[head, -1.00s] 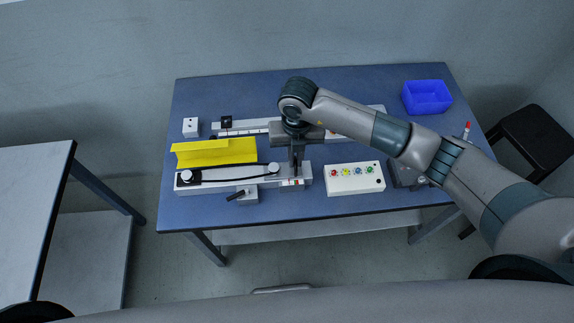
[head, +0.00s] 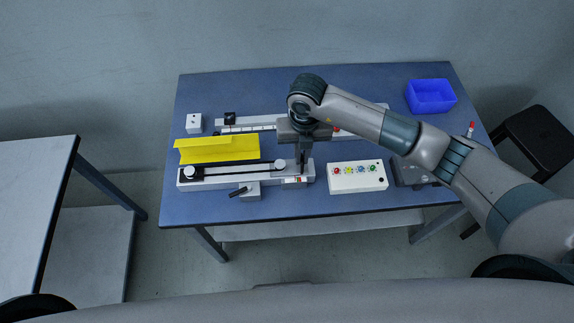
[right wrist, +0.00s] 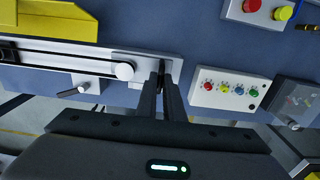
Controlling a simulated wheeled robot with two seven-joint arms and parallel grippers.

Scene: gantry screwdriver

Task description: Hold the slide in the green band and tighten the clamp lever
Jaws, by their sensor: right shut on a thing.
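The belt unit (head: 230,181) is a long pale block at the table's front edge, with a black belt (head: 237,170) running straight between two pulleys. The slide's white-topped pulley (head: 280,165) is at its right end. My right gripper (head: 302,174) is shut on a part just right of that pulley; the fingers (right wrist: 161,78) hide the held part. A small scale (head: 295,180) with red marking is below the fingertips; a green band cannot be made out. The black clamp lever (head: 238,192) sticks out left from the front block; it also shows in the right wrist view (right wrist: 72,91). My left gripper is out of view.
A yellow angled guard (head: 218,150) stands behind the belt. A white box with several coloured buttons (head: 357,178) is close right of the gripper. A blue bin (head: 431,96) is at the back right. The table's front left (head: 185,213) is bare.

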